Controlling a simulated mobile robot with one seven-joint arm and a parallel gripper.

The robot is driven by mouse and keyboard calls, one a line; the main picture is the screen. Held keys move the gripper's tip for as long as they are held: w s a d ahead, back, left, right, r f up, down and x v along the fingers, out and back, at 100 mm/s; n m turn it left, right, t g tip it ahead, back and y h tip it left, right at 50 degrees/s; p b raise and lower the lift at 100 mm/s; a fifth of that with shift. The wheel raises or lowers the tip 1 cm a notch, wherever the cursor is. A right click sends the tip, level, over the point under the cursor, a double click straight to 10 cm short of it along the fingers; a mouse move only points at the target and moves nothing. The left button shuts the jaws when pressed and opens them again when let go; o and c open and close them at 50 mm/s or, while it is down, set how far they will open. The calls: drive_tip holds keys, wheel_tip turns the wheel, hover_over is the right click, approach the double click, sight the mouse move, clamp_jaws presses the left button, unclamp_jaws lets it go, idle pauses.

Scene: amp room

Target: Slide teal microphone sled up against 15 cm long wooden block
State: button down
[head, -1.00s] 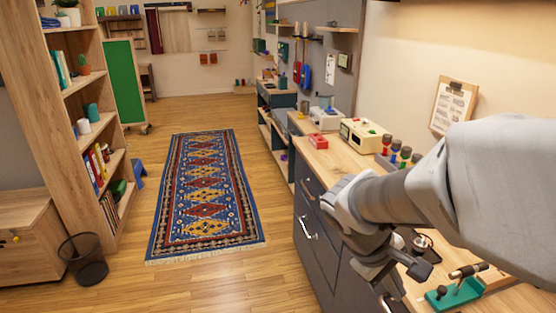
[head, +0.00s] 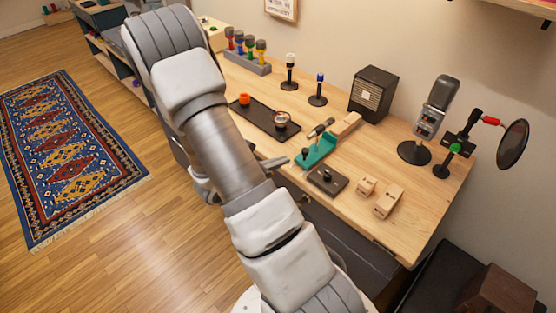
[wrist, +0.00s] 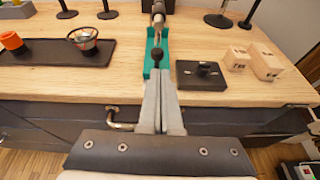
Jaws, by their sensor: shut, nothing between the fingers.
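The teal microphone sled (head: 318,150) stands on the wooden desk, bearing a silver microphone and a dark knob at its near end. It also shows in the wrist view (wrist: 148,62). A long wooden block (head: 347,124) lies just beyond the sled's far end. Two smaller wooden blocks, one (head: 366,187) shorter than the other (head: 388,203), lie to the right; no readable lengths show. My gripper (head: 282,160) is shut and empty at the desk's front edge, close to the sled's near end. In the wrist view its fingers (wrist: 160,72) overlap the sled's near end; contact cannot be told.
A dark square plate with a knob (head: 327,180) sits right of the sled. A black tray (head: 262,122) with an orange cup and a small bowl is to the left. A dark speaker box (head: 374,92) and microphone stands are behind. Drawers lie below the desk edge.

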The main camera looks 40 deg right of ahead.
sight(307, 149)
drive_tip(key=shift+n, duration=0.3)
drive_tip(key=shift+f+b+x, duration=0.2)
drive_tip(key=shift+b+x, duration=0.15)
drive_tip(key=shift+x, duration=1.45)
drive_tip(key=shift+f+b+x, duration=0.15)
drive_tip(key=shift+b+x, duration=0.2)
drive_tip(key=shift+x, duration=1.45)
drive_tip(key=shift+w+a+f, duration=0.1)
drive_tip(key=shift+w, duration=0.05)
drive_tip(key=shift+w+d+b, duration=0.2)
drive_tip(key=shift+d+b, duration=0.65)
drive_tip(key=shift+d, duration=1.75)
drive_tip(key=p+v, duration=0.1)
drive_tip(key=v, duration=0.6)
drive_tip(key=shift+a+f, duration=0.15)
drive_tip(key=shift+a, duration=0.1)
